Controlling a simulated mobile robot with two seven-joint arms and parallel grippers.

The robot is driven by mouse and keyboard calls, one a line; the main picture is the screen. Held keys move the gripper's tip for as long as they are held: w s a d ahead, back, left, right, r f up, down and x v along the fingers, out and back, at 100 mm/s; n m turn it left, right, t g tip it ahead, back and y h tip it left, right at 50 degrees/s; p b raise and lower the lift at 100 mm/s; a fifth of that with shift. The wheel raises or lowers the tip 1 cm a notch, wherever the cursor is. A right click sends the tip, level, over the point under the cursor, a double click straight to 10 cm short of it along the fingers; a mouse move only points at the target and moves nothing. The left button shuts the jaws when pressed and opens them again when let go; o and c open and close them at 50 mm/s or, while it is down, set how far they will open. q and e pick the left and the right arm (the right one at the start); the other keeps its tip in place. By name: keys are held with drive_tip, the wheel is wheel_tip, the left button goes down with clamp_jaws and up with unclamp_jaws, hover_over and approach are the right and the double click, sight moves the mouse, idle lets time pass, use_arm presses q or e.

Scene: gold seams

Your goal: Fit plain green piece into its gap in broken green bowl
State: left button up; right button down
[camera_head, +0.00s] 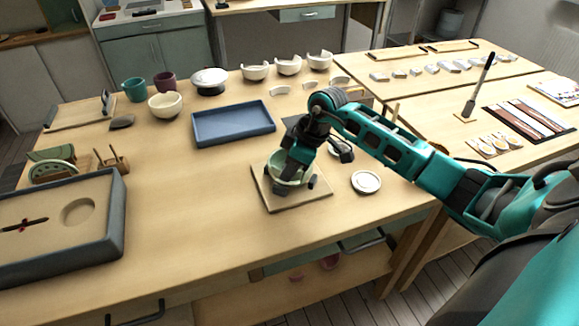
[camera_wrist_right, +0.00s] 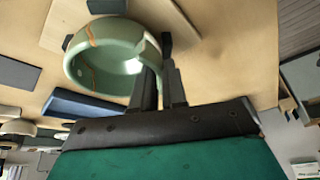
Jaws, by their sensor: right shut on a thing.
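The broken green bowl (camera_head: 273,163) stands on a square wooden board (camera_head: 302,201), partly hidden behind my right gripper (camera_head: 298,173). In the right wrist view the bowl (camera_wrist_right: 88,65) is pale green with gold seams, and the fingers of my right gripper (camera_wrist_right: 161,88) are at its right wall. The gripper is shut on the plain green piece (camera_wrist_right: 150,50), which shows only as a pale edge between the fingertips and the bowl wall. I cannot tell whether the piece sits fully in the gap. My left gripper is not in view.
Small dark blocks (camera_head: 313,182) stand at the bowl. A white dish (camera_head: 366,182) lies to the right. A blue tray (camera_head: 234,124) lies behind, and a grey-rimmed sand tray (camera_head: 108,222) is at the left. Bare tabletop lies between the sand tray and the board.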

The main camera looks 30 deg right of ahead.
drive_tip(key=shift+f, duration=0.6)
idle(2.6)
drive_tip(key=c, duration=1.1)
unclamp_jaws()
drive_tip(key=shift+o, duration=0.5)
drive_tip(key=o, duration=0.4)
drive_tip(key=shift+r, duration=3)
